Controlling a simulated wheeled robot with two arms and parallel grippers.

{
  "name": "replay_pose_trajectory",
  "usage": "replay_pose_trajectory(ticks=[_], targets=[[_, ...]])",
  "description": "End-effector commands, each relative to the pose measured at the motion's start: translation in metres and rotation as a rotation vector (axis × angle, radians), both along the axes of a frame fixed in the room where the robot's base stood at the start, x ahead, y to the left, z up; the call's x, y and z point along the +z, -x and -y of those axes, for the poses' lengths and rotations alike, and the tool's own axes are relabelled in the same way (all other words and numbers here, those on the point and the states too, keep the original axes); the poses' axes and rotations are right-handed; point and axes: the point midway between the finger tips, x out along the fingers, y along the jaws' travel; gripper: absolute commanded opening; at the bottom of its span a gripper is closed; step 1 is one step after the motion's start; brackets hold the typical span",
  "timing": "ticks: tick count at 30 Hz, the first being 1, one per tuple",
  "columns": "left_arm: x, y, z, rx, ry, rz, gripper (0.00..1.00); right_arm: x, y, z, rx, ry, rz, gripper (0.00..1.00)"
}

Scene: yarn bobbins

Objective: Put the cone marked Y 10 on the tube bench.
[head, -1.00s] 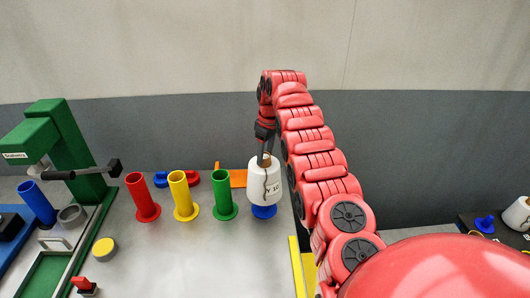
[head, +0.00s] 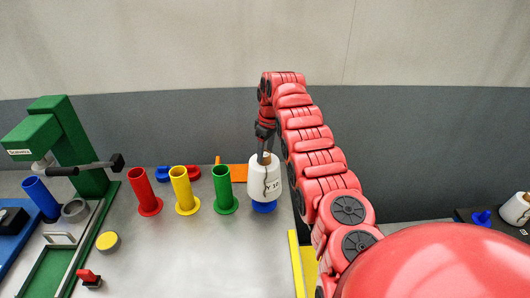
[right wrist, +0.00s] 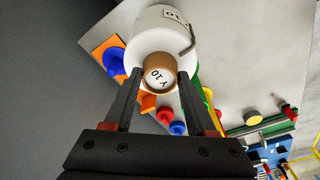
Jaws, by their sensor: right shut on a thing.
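The cone marked Y 10 (head: 262,190) is a white bobbin with a brown tip, roughly upright over the grey bench top (head: 180,255). My right gripper (head: 264,158) is shut on its tip from above. In the right wrist view the tip (right wrist: 158,73) with its Y 10 label sits between the two fingers. A blue round piece (head: 263,207) shows just below the cone; I cannot tell if they touch. My left gripper is not in view.
Red (head: 145,192), yellow (head: 183,191) and green (head: 223,190) tubes stand left of the cone. A green press (head: 72,140) is at the far left. Another white cone (head: 514,208) and a blue peg (head: 482,217) are at the far right. The front middle bench is clear.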

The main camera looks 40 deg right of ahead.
Motion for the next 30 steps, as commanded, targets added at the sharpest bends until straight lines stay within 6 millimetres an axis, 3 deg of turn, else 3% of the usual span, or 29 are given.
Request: replay_pose_trajectory(ticks=[15,30], targets=[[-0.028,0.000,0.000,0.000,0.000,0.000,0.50,-0.040,0.000,0.000,0.001,0.001,0.001,0.00],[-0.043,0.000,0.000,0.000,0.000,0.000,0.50,-0.068,-0.001,0.000,0.002,0.002,0.002,0.00]])
